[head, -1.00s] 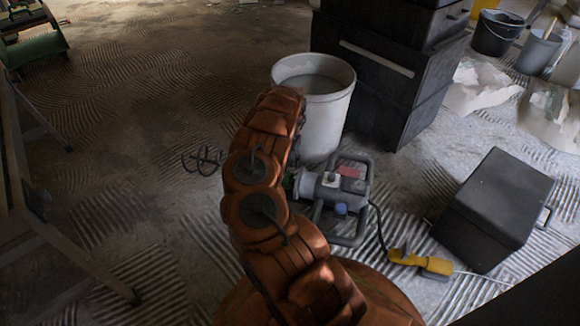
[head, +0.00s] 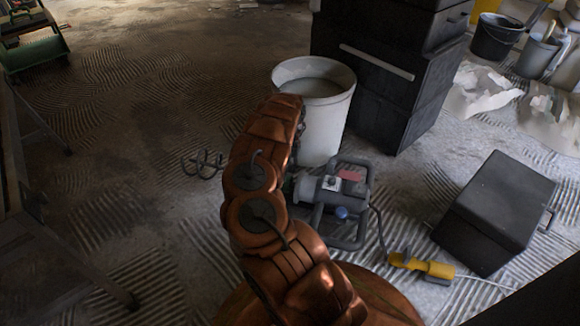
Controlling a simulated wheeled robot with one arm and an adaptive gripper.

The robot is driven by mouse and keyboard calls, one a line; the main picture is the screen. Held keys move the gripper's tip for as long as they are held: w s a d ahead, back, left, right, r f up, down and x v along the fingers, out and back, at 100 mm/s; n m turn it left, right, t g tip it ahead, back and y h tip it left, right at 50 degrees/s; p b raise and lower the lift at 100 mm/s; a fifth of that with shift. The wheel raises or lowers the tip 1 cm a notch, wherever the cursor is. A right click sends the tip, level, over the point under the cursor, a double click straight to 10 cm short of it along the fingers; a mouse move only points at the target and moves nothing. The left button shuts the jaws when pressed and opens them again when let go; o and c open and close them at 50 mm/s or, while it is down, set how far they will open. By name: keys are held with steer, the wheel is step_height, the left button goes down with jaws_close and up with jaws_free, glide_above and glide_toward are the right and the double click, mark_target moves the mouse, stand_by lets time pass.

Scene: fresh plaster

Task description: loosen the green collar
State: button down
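A grey power mixer (head: 340,190) with a tubular frame lies on the floor just right of my arm. A small bit of dark green, likely the green collar (head: 289,186), shows at the mixer's left end, mostly hidden behind my arm. The dark spiral whisk (head: 203,163) sticks out on the left side of my arm, in line with the mixer. The shaft between them is hidden by my arm. My gripper is hidden behind my copper-coloured arm links, so I cannot see its fingers or whether it touches the collar.
A white bucket (head: 330,125) stands just behind the mixer, beside stacked black cases (head: 375,95). A black box (head: 495,215) and a yellow cable connector (head: 422,266) lie at right. A trestle or ladder (head: 70,250) stands at left. The floor between it and the whisk is clear.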

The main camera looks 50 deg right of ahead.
steer(key=shift+r+p, duration=0.25)
steer(key=shift+p, duration=0.45)
